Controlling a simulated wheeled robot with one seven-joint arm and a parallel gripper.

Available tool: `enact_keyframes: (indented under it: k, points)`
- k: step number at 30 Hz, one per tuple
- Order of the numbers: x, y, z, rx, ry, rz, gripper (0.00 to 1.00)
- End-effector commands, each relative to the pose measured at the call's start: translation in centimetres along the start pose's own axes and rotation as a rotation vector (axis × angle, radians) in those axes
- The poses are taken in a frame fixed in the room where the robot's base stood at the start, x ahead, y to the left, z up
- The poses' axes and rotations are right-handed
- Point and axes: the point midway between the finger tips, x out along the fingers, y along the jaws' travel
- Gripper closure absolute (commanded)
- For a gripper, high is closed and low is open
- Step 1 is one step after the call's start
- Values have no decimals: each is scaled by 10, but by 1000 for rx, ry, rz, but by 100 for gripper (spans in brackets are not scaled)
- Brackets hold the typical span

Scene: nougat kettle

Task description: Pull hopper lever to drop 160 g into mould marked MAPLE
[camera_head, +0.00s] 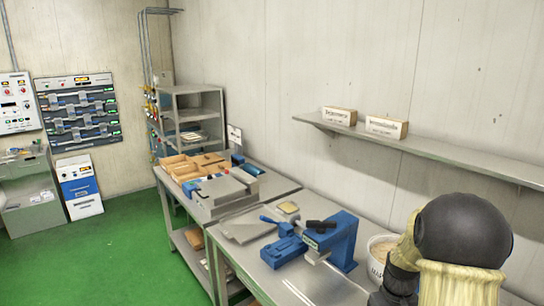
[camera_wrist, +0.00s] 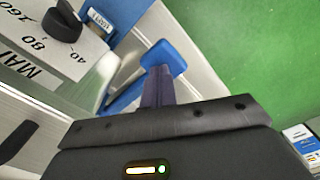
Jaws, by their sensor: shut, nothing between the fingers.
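In the wrist view, my gripper (camera_wrist: 158,74) is shut and empty, its fingers pointing up the picture. A blue paddle-like handle (camera_wrist: 167,52) shows right at the fingertips, with a blue rod running down to the left; whether they touch I cannot tell. The mould and the hopper outlet cannot be made out. The head view shows my arm but not my gripper.
In the head view, a blue bench device (camera_head: 342,240) with a black handle stands on the metal bench (camera_head: 330,285). A white tub (camera_head: 378,258) is right of it. A wall shelf (camera_head: 440,160) holds two labelled boxes (camera_head: 385,127). Green floor at left is open.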

Motion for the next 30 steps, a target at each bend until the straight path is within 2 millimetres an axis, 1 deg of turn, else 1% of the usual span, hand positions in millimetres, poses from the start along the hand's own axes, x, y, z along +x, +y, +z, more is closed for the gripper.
enact_keyframes:
  k: [1,3,30]
  points:
    - [-8,0,0,0,-1,-1,100]
    - [-14,0,0,0,-1,-1,100]
    - [-85,0,0,0,0,0,100]
